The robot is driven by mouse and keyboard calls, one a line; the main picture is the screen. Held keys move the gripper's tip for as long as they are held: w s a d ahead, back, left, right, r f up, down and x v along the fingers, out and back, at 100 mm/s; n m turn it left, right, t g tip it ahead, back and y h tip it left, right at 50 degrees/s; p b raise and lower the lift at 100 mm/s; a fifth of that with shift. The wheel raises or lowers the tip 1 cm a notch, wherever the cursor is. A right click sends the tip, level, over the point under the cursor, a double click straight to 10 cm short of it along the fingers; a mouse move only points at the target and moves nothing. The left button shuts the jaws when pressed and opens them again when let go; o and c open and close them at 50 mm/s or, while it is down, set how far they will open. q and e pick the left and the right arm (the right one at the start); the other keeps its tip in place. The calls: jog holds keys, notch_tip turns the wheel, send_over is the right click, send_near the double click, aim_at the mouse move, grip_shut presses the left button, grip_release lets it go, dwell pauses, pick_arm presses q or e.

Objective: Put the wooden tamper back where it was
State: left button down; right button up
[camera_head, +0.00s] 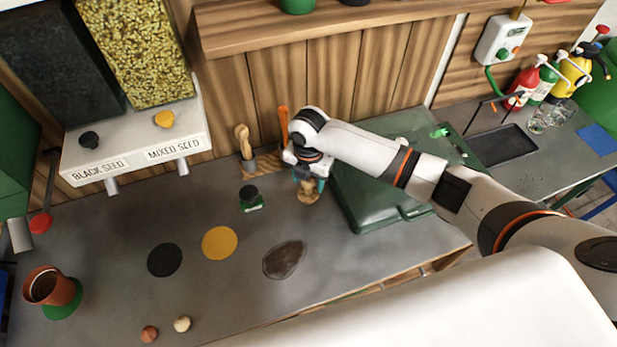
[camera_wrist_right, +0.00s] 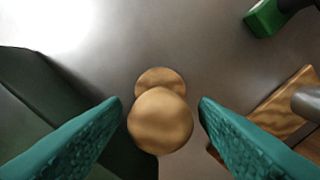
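The wooden tamper (camera_head: 308,193) is on the grey bench under my right gripper (camera_head: 310,179), left of the green case. In the right wrist view, the tamper (camera_wrist_right: 160,122) shows a round knob with a second round wooden part beyond it. The teal fingers of my right gripper (camera_wrist_right: 160,104) are spread on either side of the knob, with a small gap at each side. A wooden holder (camera_head: 266,162) stands at the wall just left of the gripper. It also shows at the right of the right wrist view (camera_wrist_right: 265,115). My left gripper is not in view.
The green case (camera_head: 375,205) lies close right of the gripper. A small green-and-black item (camera_head: 250,199) stands to the left. A wooden-handled tool (camera_head: 243,140) and an orange tool (camera_head: 283,124) stand by the wall. Black, yellow and brown patches lie on the open bench in front.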

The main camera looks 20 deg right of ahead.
jog(key=shift+r, duration=0.1)
notch_tip(320, 180, up, 12)
jog(key=b, duration=0.2)
dwell(0.3)
dwell(0.5)
